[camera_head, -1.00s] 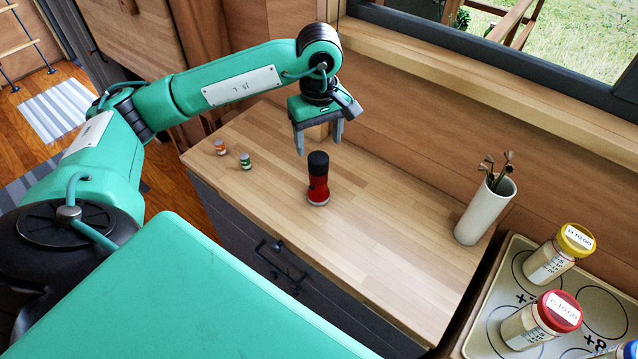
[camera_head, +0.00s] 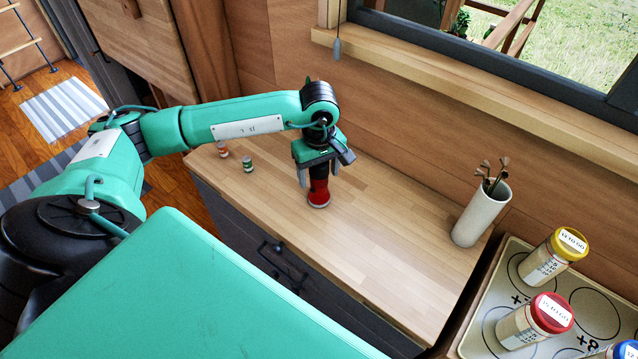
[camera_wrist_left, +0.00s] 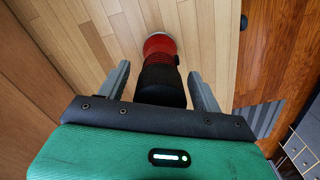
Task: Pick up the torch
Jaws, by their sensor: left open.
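The torch (camera_head: 319,191) is red with a black upper part and stands upright on the wooden counter (camera_head: 385,240). My left gripper (camera_head: 318,180) is open and points down over the torch, with its fingers on either side of the black part. In the left wrist view the torch (camera_wrist_left: 161,70) lies between the two open fingers of the left gripper (camera_wrist_left: 160,80), with a gap visible on each side. The torch's top is hidden by the gripper in the head view. My right gripper is not in view.
Two small jars, one orange-labelled (camera_head: 222,149) and one green-labelled (camera_head: 248,164), stand to the left on the counter. A white vase (camera_head: 481,215) stands at the right, near the hob (camera_head: 480,325) with lidded jars. The counter's middle right is clear.

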